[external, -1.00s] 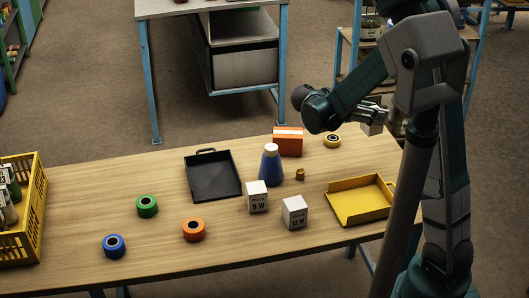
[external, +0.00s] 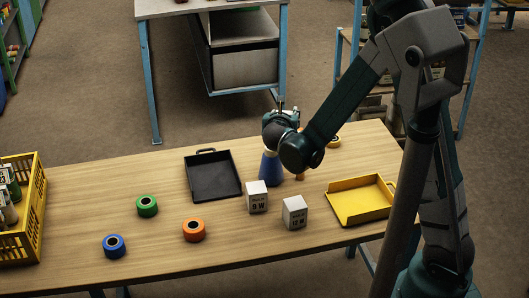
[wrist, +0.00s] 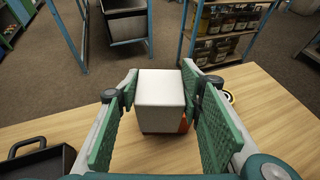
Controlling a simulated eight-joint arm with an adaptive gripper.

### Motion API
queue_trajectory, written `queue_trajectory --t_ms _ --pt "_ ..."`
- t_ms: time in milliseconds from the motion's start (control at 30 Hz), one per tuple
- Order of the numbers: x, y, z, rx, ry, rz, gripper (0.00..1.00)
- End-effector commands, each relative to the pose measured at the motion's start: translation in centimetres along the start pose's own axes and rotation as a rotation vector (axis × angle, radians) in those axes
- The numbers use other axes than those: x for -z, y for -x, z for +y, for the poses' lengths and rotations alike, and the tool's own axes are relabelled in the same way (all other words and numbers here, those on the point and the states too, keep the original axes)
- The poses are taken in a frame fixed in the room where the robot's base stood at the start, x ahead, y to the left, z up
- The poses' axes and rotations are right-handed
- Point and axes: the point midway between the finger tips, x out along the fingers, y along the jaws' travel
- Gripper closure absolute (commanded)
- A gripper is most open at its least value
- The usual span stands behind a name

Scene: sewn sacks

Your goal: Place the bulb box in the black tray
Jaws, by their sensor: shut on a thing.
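My gripper (wrist: 158,84) is shut on a plain white box (wrist: 160,103), which sits between its green finger pads in the wrist view. No print shows on the box's visible faces. In the external view the wrist hides the held box, above the back of the table near the blue bottle. The black tray (external: 213,178) lies flat and empty on the table, left of my gripper. Part of it shows at the lower left of the wrist view (wrist: 38,162). Two white bulb boxes, marked 9 W (external: 257,198) and apparently 12 W (external: 295,213), stand on the table.
The blue bottle (external: 270,167) stands just right of the tray. An orange object (wrist: 184,124) shows behind the held box. A yellow tray (external: 358,202) is at right, a yellow crate (external: 30,215) at left. Green (external: 147,206), blue (external: 114,246) and orange (external: 193,230) rolls lie in front.

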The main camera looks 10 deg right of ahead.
Motion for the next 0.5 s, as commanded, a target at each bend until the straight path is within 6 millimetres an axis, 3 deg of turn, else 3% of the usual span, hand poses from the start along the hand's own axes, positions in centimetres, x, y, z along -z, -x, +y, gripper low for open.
queue_trajectory --t_ms 300,500 --pt "0.6 5.0 11.1 -0.316 0.129 0.0 0.76" --pt "0.7 9.1 16.9 -0.489 0.201 0.0 0.76"
